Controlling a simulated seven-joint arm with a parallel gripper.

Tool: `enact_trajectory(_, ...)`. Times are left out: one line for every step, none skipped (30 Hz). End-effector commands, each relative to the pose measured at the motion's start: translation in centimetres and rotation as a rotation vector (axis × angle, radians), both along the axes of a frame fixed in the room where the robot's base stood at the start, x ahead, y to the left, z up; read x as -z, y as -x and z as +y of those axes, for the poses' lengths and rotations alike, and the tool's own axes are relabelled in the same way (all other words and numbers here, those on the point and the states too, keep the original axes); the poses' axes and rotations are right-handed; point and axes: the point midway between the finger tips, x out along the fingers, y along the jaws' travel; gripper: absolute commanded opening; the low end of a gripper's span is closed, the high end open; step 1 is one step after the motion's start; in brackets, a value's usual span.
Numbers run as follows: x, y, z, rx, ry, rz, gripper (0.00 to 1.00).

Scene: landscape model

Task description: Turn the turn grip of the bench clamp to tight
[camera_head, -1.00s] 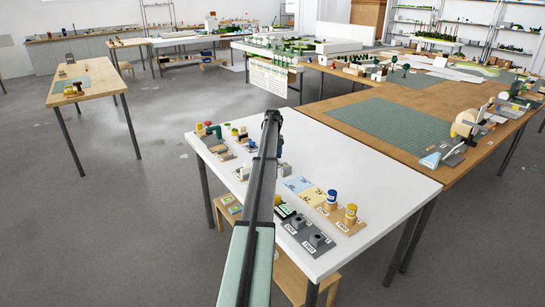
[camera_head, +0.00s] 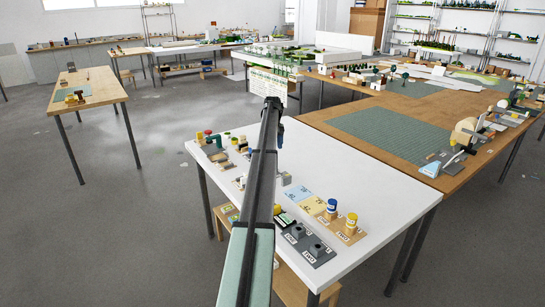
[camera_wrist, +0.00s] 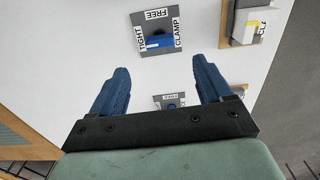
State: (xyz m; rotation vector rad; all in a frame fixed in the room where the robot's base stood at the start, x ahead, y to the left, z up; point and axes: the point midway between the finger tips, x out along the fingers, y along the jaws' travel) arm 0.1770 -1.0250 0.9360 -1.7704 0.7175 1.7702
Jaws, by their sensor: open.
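The bench clamp shows in the wrist view as a grey square plate (camera_wrist: 149,20) with labels FREE, TIGHT and CLAMP. Its blue turn grip (camera_wrist: 157,43) is a bar lying across the picture, between the TIGHT label at left and the CLAMP label at right. Which label it is set to I cannot tell. My gripper (camera_wrist: 162,76) is open, its two blue fingers wide apart and empty. In the wrist picture the plate lies beyond the fingertips, and nothing touches the grip. In the head view my arm covers part of the table, and the clamp cannot be made out.
A wooden holder (camera_wrist: 236,40) with a labelled white block stands at right. The white table (camera_head: 380,190) carries blue and yellow cylinders and several fixtures; its right side is clear.

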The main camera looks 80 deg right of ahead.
Motion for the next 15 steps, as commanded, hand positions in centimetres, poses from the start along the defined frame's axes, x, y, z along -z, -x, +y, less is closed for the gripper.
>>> enact_trajectory(-0.9, 0.0, -0.1, 0.000, 0.001, 0.000, 0.79)
enact_trajectory(-1.2, 0.0, -0.1, 0.000, 0.001, 0.000, 0.79)
enact_trajectory(-1.7, 0.0, -0.1, 0.000, 0.001, 0.000, 0.79)
enact_trajectory(-2.1, 0.0, -0.1, 0.000, 0.001, 0.000, 0.79)
enact_trajectory(-2.4, 0.0, -0.1, 0.000, 0.001, 0.000, 0.79)
enact_trajectory(-2.7, 0.0, 0.0, 0.000, 0.001, 0.000, 0.79)
enact_trajectory(-3.0, 0.0, 0.0, 0.000, 0.000, 0.000, 0.79)
enact_trajectory(-3.1, 0.0, 0.0, 0.000, 0.000, 0.000, 0.79)
enact_trajectory(-3.3, 0.0, 0.0, 0.000, 0.000, 0.000, 0.79)
enact_trajectory(-3.4, 0.0, 0.0, 0.000, 0.000, 0.000, 0.79)
enact_trajectory(-3.5, 0.0, 0.0, 0.000, 0.000, 0.000, 0.79)
enact_trajectory(-3.5, 0.0, 0.0, 0.000, 0.000, 0.000, 0.79)
enact_trajectory(-3.6, 0.0, 0.0, 0.000, -0.001, 0.001, 0.79)
enact_trajectory(-3.6, 0.0, 0.0, 0.000, -0.001, 0.001, 0.79)
enact_trajectory(-3.6, 0.0, 0.0, 0.000, -0.001, 0.001, 0.79)
